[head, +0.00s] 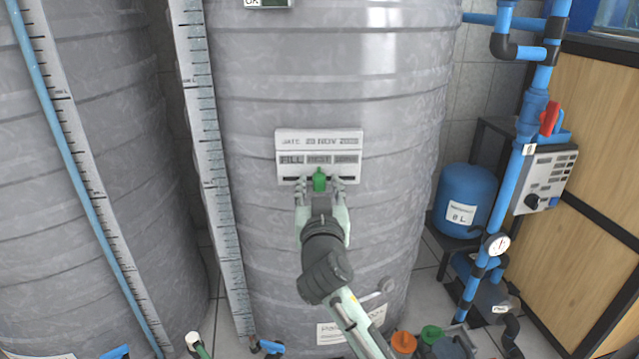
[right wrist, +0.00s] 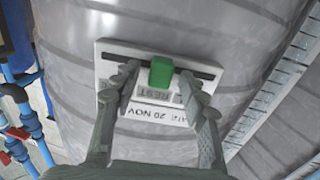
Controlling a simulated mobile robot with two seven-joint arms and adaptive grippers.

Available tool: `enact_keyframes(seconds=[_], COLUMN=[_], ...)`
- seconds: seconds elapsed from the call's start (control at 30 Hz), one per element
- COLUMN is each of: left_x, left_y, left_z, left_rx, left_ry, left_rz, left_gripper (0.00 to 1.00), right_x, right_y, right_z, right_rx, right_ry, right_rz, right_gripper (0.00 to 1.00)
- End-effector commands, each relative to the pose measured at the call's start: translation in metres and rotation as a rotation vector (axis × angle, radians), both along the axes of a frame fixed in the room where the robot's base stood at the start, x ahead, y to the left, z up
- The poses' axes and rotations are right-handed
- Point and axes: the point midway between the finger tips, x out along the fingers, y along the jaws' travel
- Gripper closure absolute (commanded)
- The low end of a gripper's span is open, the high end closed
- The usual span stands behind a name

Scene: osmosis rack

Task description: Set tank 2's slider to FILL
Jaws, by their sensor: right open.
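The slider panel (head: 319,143) is a white plate on the grey tank (head: 390,90). It has a date line and the labels FILL at left, REST in the middle and a third label at right that I cannot read. The green slider knob (head: 319,179) sits in the dark slot under REST. It also shows in the right wrist view (right wrist: 161,72), upside down. My right gripper (head: 320,184) is open, with one finger on each side of the knob. I cannot tell whether the fingers touch it. My left gripper is not in view.
A second grey tank (head: 80,190) stands at the left, with a ruler strip (head: 212,170) between the tanks. Blue pipes with a red valve handle (head: 550,118), a blue vessel (head: 465,195) and a gauge (head: 497,244) stand at the right. The tank front around the panel is clear.

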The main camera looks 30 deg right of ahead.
Motion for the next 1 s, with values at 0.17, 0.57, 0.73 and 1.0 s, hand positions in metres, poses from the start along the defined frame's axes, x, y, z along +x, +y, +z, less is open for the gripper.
enact_keyframes(seconds=[0.17, 0.57, 0.73, 1.0], left_x=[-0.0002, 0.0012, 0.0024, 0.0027], left_y=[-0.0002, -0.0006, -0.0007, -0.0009], left_z=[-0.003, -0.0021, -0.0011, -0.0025], left_rx=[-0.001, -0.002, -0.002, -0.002], left_ry=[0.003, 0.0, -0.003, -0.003], left_rz=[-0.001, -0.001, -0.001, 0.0], left_gripper=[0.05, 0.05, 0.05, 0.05], right_x=[0.0042, 0.0037, 0.0037, 0.0047], right_y=[-0.0024, -0.0022, -0.0022, -0.0001], right_z=[-0.0004, -0.0008, -0.0008, -0.0018], right_rx=[0.0, 0.001, 0.001, 0.003], right_ry=[0.001, 0.002, 0.002, 0.001], right_rz=[0.0, 0.0, 0.0, 0.0], right_gripper=[0.57, 0.88, 1.0, 1.0])
